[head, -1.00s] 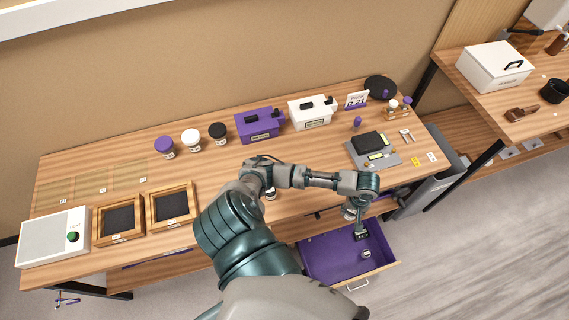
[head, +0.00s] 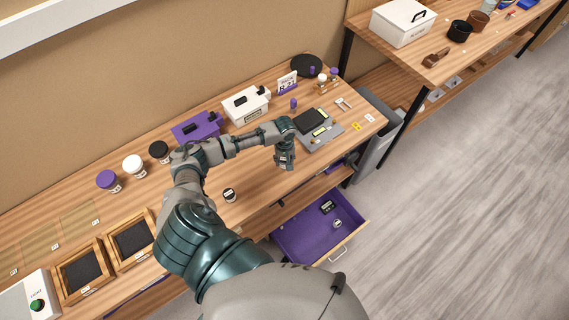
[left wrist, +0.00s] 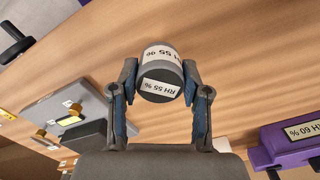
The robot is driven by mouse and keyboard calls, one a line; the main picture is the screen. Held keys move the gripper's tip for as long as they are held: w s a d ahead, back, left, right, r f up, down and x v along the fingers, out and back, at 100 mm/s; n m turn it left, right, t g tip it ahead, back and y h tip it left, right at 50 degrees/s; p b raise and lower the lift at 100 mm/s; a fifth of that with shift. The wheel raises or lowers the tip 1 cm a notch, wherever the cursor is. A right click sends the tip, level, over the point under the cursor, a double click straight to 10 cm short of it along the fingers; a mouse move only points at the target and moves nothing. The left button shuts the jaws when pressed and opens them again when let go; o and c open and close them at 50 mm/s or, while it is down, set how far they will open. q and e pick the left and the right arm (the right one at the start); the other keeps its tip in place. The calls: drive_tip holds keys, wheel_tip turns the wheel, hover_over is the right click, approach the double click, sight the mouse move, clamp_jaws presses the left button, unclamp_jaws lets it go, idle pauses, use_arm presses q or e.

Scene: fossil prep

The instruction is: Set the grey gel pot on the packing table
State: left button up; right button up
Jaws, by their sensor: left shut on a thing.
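The grey gel pot (left wrist: 160,72) is a short dark grey cylinder with white labels reading "RH 55 %". My left gripper (left wrist: 160,84) is shut on it, one finger on each side. In the head view my left gripper (head: 285,163) is over the workbench (head: 258,178), near its front edge, and the pot is mostly hidden there. A second table (head: 478,58) stands at the upper right, apart from the workbench; it may be the packing table. My right gripper is not in view.
A purple drawer (head: 300,232) hangs open below the workbench, with small items inside. Another small pot (head: 229,195) stands near the front edge. The second table bears a white box (head: 402,24), a brown block (head: 436,57) and a black cup (head: 459,31), with bare wood between.

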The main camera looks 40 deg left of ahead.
use_arm(q)
drive_tip(key=shift+d+f, duration=0.25)
drive_tip(key=shift+f, duration=0.3)
drive_tip(key=shift+d+f, duration=0.2)
drive_tip(key=shift+f, duration=0.35)
drive_tip(key=shift+d+f, duration=0.15)
drive_tip(key=shift+f, duration=0.15)
drive_tip(key=shift+d+r, duration=0.1)
drive_tip(key=shift+d, duration=0.15)
drive_tip(key=shift+f, duration=0.2)
drive_tip(key=o, duration=1)
drive_tip(key=shift+a, duration=0.25)
drive_tip(key=shift+o, duration=0.7)
drive_tip(key=shift+a+f, duration=0.1)
drive_tip(key=shift+a, duration=0.25)
drive_tip(key=shift+d+r, duration=0.15)
drive_tip(key=shift+r, duration=0.1)
wheel_tip(320, 180, up, 11)
drive_tip(key=shift+d, duration=0.15)
drive_tip(key=shift+r, duration=0.4)
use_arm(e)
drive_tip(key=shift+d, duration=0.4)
